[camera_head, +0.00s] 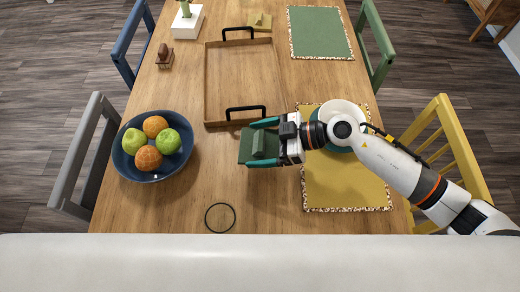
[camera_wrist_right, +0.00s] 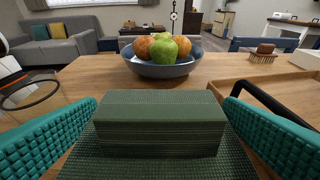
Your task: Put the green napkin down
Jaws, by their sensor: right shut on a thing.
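The green napkin (camera_head: 245,145) is a folded dark green cloth with a raised block-like fold on a flatter layer. My right gripper (camera_head: 264,144) is shut on it, one teal finger on each side. In the right wrist view the napkin (camera_wrist_right: 160,125) fills the space between the two finger pads (camera_wrist_right: 160,140). It is over bare wood of the table (camera_head: 215,170), between the fruit bowl and the yellow placemat. I cannot tell whether its underside touches the table. My left gripper does not show.
A wooden tray (camera_head: 209,85) with black handles lies just behind the napkin. A blue fruit bowl (camera_head: 122,165) stands left, a round glass (camera_head: 220,218) in front. Bare wood lies left of the napkin.

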